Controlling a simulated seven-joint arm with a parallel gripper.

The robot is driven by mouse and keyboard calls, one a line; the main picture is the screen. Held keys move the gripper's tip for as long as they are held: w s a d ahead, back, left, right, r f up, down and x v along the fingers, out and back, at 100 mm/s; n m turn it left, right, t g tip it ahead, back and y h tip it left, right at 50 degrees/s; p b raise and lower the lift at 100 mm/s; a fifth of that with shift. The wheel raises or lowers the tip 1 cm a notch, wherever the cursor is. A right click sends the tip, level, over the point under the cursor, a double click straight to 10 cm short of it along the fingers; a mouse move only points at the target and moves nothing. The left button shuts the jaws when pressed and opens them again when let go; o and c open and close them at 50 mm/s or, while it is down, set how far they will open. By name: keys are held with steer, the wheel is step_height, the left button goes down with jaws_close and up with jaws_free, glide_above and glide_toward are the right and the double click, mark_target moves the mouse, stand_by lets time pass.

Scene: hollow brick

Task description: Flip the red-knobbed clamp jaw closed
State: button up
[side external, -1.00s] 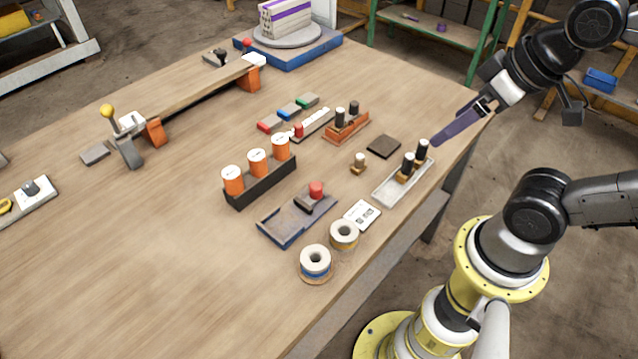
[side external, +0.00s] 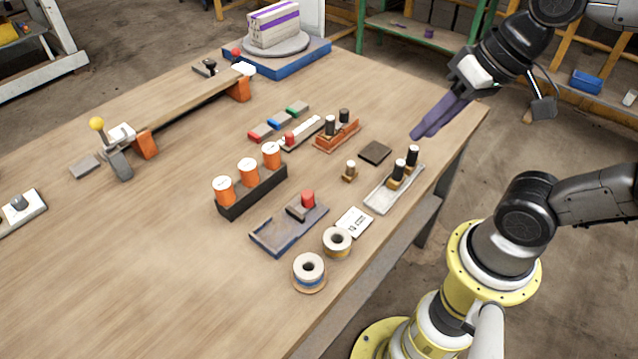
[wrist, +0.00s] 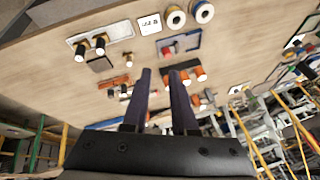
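My gripper (side external: 418,134) hangs above the table's right side, far from the red-knobbed clamp. In the wrist view my gripper (wrist: 160,75) has its two purple fingers apart with nothing between them. I cannot make out the red-knobbed clamp in the wrist view.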

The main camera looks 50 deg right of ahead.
steer(key=w+m+y, duration=0.1)
steer(key=w+m, duration=0.1)
steer(key=w+a+f+m+g, duration=0.1)
steer(key=w, duration=0.1)
steer(key=w+m+g+y, duration=0.1)
steer(key=w+m, duration=0.1)
steer(key=w, duration=0.1)
steer(key=shift+a+f+m+y, duration=0.15)
steer(key=shift+f+m+y, duration=0.05)
steer(key=shift+m+y, duration=0.1)
jaws_close()
steer(key=w+d+f+m+y, duration=0.2)
steer(key=w+d+f+m, duration=0.3)
steer(key=f, duration=0.3)
steer(key=w+d+f+m+g+y, duration=0.1)
steer(key=w+d+f+m+y, duration=0.1)
steer(key=w+d+f+m, duration=0.3)
step_height(320, 180, down, 3)
steer(key=shift+d+r+m+y, duration=0.1)
steer(key=shift+d+m+y, duration=0.2)
steer(key=shift+d+m, duration=0.2)
steer(key=shift+w, duration=0.1)
